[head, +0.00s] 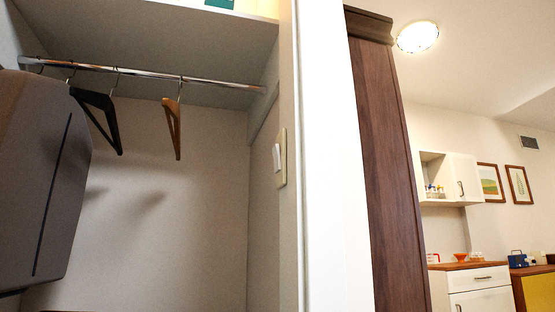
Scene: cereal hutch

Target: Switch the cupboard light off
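Neither of my grippers is in view, and nothing touches the switch.
A chrome rail (150,75) holds a black hanger (100,115) and a wooden hanger (173,128). A large grey-brown shape (45,170), perhaps a garment bag, fills the left. A white panel (335,170) and dark wooden cabinet (385,170) stand right. A ceiling lamp (418,37) glows beyond.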

